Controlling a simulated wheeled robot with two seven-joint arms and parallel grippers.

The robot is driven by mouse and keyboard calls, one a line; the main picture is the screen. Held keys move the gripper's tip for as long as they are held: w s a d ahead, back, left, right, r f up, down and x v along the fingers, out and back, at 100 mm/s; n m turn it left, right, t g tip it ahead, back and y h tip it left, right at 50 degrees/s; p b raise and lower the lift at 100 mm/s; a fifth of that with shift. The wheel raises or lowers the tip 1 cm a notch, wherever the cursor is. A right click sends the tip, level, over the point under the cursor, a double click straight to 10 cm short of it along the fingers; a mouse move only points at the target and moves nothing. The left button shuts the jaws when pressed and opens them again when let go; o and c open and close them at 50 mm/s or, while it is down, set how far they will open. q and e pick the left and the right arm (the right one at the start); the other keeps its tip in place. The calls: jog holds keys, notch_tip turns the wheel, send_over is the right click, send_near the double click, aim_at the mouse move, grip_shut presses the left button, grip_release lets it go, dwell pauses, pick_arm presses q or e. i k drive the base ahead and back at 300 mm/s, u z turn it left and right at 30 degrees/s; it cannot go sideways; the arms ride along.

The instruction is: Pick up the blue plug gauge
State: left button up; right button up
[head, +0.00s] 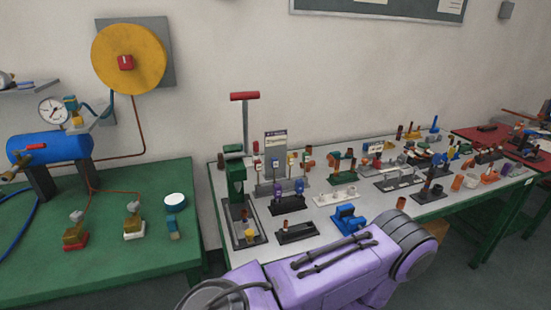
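I cannot pick out the blue plug gauge for certain. A blue fixture (348,218) sits near the front edge of the white-topped table, and its details are too small to tell. A smaller blue piece (453,153) stands among the parts farther right on the same table. Neither gripper is in view. A purple arm link of mine fills the bottom middle and hides part of the table's front edge.
The white-topped table (322,212) is crowded with small fixtures. A tall green press (236,180) with a red handle stands at its left. The green table (120,270) at left holds a blue tank (50,146). A red table (470,134) stands at far right.

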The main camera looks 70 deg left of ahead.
aim_at(298, 184)
jog(key=u, duration=1.25)
